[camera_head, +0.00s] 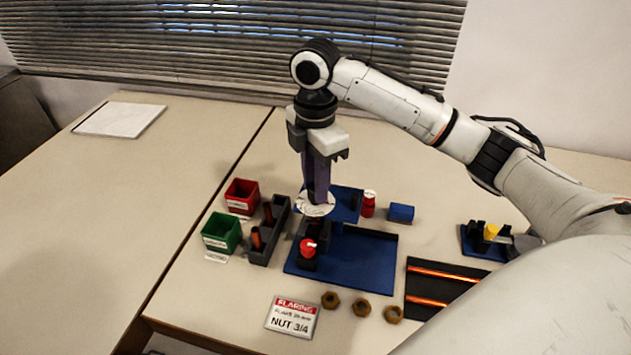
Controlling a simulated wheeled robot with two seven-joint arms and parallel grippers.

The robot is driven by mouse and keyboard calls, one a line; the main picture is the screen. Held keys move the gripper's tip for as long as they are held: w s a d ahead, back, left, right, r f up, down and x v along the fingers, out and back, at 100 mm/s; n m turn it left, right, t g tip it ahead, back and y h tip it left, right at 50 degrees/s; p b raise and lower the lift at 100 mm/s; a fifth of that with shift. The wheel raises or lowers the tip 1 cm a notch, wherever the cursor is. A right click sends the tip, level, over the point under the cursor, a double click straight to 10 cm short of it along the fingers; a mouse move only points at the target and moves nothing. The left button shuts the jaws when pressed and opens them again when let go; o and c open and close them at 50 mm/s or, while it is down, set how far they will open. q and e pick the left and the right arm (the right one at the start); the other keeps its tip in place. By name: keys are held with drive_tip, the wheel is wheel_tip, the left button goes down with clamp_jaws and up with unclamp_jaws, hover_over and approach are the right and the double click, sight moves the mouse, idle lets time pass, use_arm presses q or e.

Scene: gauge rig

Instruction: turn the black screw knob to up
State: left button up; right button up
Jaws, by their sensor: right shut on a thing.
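My right gripper (316,196) comes down from above with its fingers pointing at the table. Its fingertips are shut over the middle of a white round dial with small markings (306,209). The black screw knob is hidden by the fingers there, and its pointing direction cannot be read. The dial sits at the rear of the rig, above a black block (312,228) on a blue base plate (365,262). A round red part (308,246) is on the front of the rig. My left gripper is not in view.
Left of the rig are a red bin (242,196), a green bin (221,232) and a dark rack (272,245) with copper-coloured pieces. In front lie several nuts (361,307) and a sign (293,317). A blue block (401,213) and a black tray (432,284) are to the right.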

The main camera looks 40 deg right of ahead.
drive_tip(key=o, duration=1)
drive_tip(key=shift+o, duration=0.2)
wheel_tip(320, 180, up, 10)
drive_tip(key=shift+r, duration=0.25)
